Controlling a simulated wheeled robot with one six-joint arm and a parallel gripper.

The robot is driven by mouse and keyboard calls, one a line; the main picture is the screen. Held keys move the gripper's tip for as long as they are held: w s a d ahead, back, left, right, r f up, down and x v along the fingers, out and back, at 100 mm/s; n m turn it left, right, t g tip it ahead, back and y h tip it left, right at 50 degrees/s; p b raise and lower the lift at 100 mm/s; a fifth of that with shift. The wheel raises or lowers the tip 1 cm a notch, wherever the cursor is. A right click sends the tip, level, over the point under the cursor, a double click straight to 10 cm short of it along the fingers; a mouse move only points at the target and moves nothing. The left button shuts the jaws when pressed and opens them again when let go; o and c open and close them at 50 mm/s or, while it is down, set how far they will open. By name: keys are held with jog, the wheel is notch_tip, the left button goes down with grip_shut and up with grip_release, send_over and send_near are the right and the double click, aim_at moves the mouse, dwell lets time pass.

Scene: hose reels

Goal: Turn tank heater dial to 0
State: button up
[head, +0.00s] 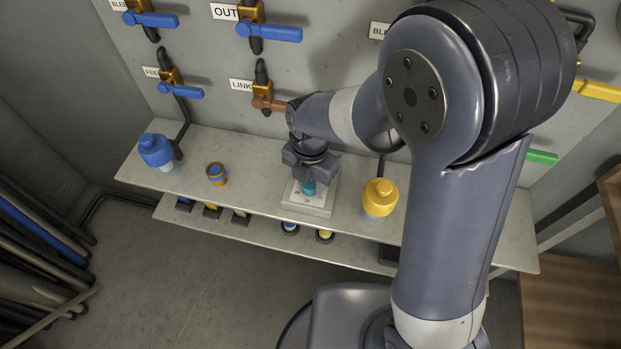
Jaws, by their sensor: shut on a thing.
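The tank heater (308,207) seems to be the light grey box with a marked top plate, standing on the upper shelf. Its dial (308,187) is a teal knob in the middle of the top plate. My gripper (309,178) points down over the box and is shut on the teal dial. The gripper and wrist hide the upper part of the dial and the back of the plate. The marks on the plate are too small to read, so the dial's setting cannot be told.
A yellow-capped container (380,192) stands right of the box. A small orange-and-blue cup (216,174) and a blue-capped container (156,150) stand left. Valves with blue handles (275,32) and a brown handle (268,104) stick out from the wall. A lower shelf (270,245) holds small items.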

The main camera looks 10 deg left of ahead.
aim_at(310, 183)
jog(key=shift+n, duration=0.4)
jog(key=o, duration=1)
jog(key=shift+c, duration=0.2)
notch_tip(310, 183, up, 11)
jog(key=shift+p, duration=0.45)
jog(key=shift+f, duration=0.15)
notch_tip(310, 183, down, 11)
jog(key=shift+b, duration=0.5)
jog(key=shift+m, duration=0.3)
